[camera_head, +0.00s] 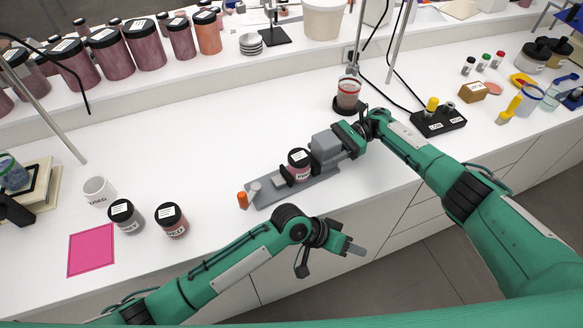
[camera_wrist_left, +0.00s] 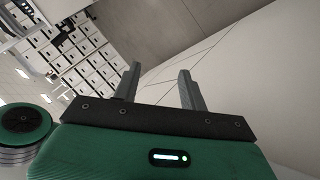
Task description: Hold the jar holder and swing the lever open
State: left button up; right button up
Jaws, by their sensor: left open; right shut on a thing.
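The jar holder (camera_head: 268,195) is a long grey base on the white counter, with a dark red, black-lidded jar (camera_head: 299,166) in it. An orange-tipped piece (camera_head: 243,200), perhaps the lever, stands at its left end. My right gripper (camera_head: 338,146) is shut on the holder's right end at the grey block (camera_head: 325,145); its fingers are mostly hidden. My left gripper (camera_head: 354,247) is open and empty, in front of the counter's edge and apart from the holder. Its two spread fingers (camera_wrist_left: 160,88) show in the left wrist view with only floor and cabinet fronts beyond.
A white cup (camera_head: 98,192), two lidded jars (camera_head: 126,216) (camera_head: 172,220) and a pink sheet (camera_head: 92,250) are at left. A red-rimmed jar (camera_head: 348,92) and black box (camera_head: 438,120) stand behind my right arm.

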pick_arm(q)
jog(key=w+a+r+n+y, duration=0.2)
jog(key=w+a+r, duration=0.25)
jog(key=r, duration=0.35)
jog(key=n+y, duration=0.8)
jog(key=n, duration=0.2)
send_near(241, 194)
jog(key=shift+s+t, duration=0.25)
jog(key=shift+t, duration=0.05)
notch_tip(241, 194, down, 11)
jog(key=shift+f, duration=0.1)
jog(key=shift+c, duration=0.2)
